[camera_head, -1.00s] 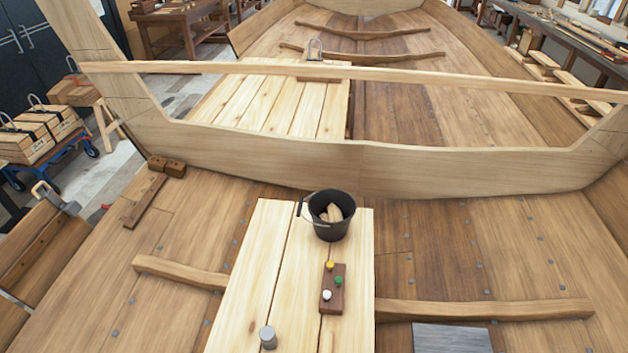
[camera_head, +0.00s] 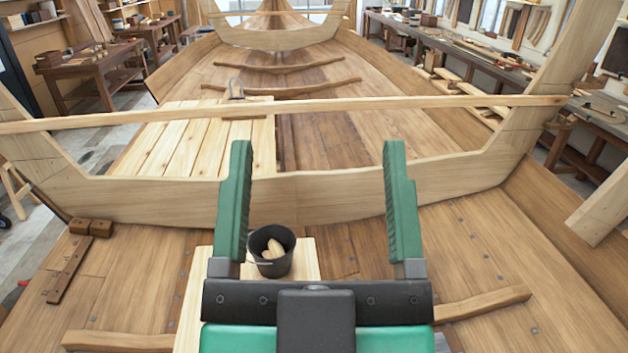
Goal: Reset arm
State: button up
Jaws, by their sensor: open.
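My gripper (camera_head: 317,148) is in the lower middle of the head view, with its two green fingers pointing up and away, spread wide. It is open and nothing is between its fingers. Its black and green body covers much of the pale plank platform (camera_head: 309,262) in front of me. A black bucket (camera_head: 270,266) with pale wooden pieces (camera_head: 272,250) in it stands on the platform, seen just right of the left finger. Whether the gripper is near or above the bucket is hard to tell.
A wooden cross frame (camera_head: 330,197) spans the hull ahead, with a long beam (camera_head: 330,107) above it. Curved ribs (camera_head: 485,303) lie on the hull planks. Workbenches (camera_head: 455,57) line the right side.

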notch_tip(320, 180, up, 6)
jog(key=p, duration=0.6)
jog(key=shift+a, duration=0.15)
jog(key=shift+w, duration=0.1)
dwell(0.5)
